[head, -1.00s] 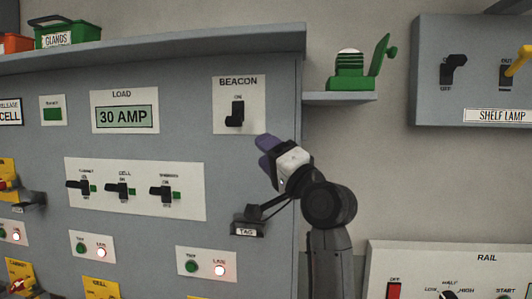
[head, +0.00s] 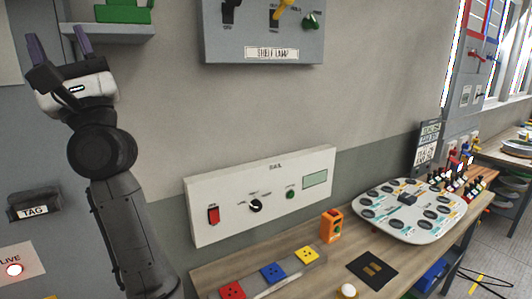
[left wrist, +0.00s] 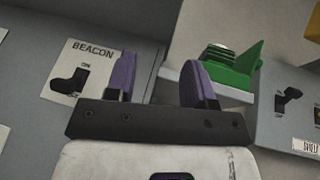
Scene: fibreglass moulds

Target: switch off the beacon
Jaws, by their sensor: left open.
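The beacon switch (left wrist: 70,84) is a black lever on a white plate marked BEACON (left wrist: 90,52), at the left of the left wrist view. The word ON stands above the lever. The head view now does not take in this switch. My left gripper (head: 58,40) is at the upper left of the head view, with its purple fingers apart and pointing up. In the left wrist view the open fingers (left wrist: 160,82) are empty and lie to the right of the lever, apart from it. My right gripper is not in view.
A green device (left wrist: 222,65) stands on a small shelf (head: 112,34) by the left gripper. A SHELF LAMP panel (head: 262,28) hangs to the right. Below are a white control panel (head: 260,190) and a wooden bench (head: 330,262) with several items. Bare wall lies between.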

